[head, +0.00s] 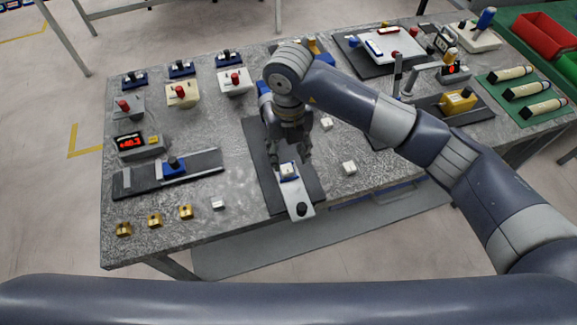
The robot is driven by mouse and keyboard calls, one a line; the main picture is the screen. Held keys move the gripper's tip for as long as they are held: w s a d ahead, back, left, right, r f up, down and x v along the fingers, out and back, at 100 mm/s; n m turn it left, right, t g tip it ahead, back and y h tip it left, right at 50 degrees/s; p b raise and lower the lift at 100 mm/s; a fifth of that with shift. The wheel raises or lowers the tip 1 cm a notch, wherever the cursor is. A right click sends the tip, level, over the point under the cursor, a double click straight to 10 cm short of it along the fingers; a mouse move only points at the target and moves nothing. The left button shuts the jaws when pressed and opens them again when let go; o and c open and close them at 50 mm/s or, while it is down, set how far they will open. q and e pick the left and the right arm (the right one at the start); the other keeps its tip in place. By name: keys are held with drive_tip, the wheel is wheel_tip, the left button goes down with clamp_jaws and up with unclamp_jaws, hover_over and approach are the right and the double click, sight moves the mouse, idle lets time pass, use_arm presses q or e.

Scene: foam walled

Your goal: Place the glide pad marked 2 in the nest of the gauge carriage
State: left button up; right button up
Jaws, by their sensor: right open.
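My right gripper (290,159) points down with its fingers apart, just above a white block (288,170). This block sits in a blue nest on a pale carriage plate (298,202) with a black knob at its near end. The plate lies on a dark grey base. The fingers stand to either side of the block, and I cannot tell whether they touch it. Similar small white blocks lie on the table: one (326,124) beside the gripper, one (349,168) to its right, one (218,204) to its left. Their markings are too small to read. My left gripper is out of view.
A dark rail (205,162) with a blue slider and a red digital display (129,141) stand at the left. Several brass blocks (155,219) line the front left. Knobbed fixtures (182,94) stand behind. My right arm crosses the table's right side.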

wheel_tip(320, 180, up, 6)
drive_tip(key=shift+f+b, duration=0.15)
drive_tip(key=shift+b, duration=0.5)
